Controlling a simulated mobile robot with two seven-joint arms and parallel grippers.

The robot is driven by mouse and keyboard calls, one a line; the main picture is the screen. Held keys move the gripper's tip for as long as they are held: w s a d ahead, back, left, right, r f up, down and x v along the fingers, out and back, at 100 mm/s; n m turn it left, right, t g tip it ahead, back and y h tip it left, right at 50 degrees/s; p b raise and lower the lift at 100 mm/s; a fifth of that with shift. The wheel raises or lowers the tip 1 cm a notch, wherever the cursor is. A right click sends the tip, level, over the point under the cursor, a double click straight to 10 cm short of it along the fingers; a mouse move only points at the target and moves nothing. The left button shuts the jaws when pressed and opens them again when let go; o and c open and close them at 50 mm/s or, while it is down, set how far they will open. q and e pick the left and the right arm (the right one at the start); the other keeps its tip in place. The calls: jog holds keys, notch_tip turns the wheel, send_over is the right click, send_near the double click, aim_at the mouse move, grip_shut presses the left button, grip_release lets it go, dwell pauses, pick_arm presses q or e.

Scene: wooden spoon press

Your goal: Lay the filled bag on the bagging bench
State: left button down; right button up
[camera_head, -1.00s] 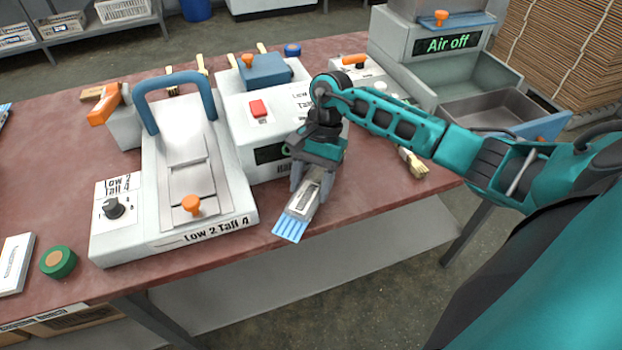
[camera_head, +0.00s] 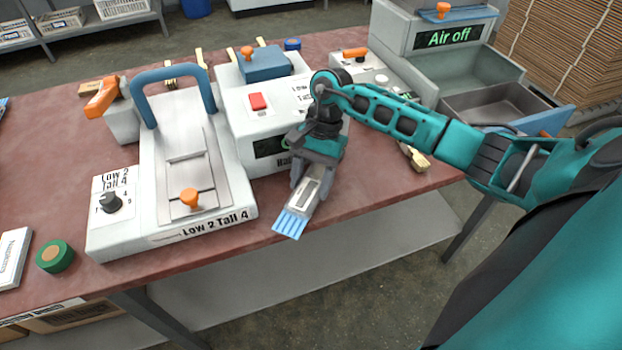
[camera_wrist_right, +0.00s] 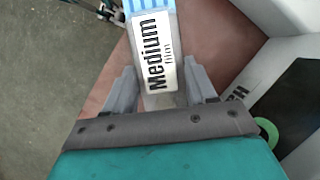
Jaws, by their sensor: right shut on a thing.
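The filled bag (camera_head: 293,221) is a slim pack with a blue striped end and a white label. In the right wrist view the bag (camera_wrist_right: 158,55) reads "Medium film". My right gripper (camera_head: 311,188) is shut on it, with one finger on each side, and the bag tilts down toward the front edge of a red-topped bench (camera_head: 355,185). Its blue end reaches over or past that edge; I cannot tell whether the bag touches the bench. Whether this is the bagging bench, I cannot tell. My left gripper is not in view.
A press with a blue handle (camera_head: 180,150) and a white machine with a red button (camera_head: 258,102) stand left and behind my right gripper. A brush (camera_head: 414,157) lies to its right. A green roll (camera_head: 54,256) is at front left.

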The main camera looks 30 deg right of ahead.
jog(key=o, duration=1.5)
jog(key=v, duration=1.3)
jog(key=shift+b, duration=0.4)
jog(key=shift+f, duration=0.1)
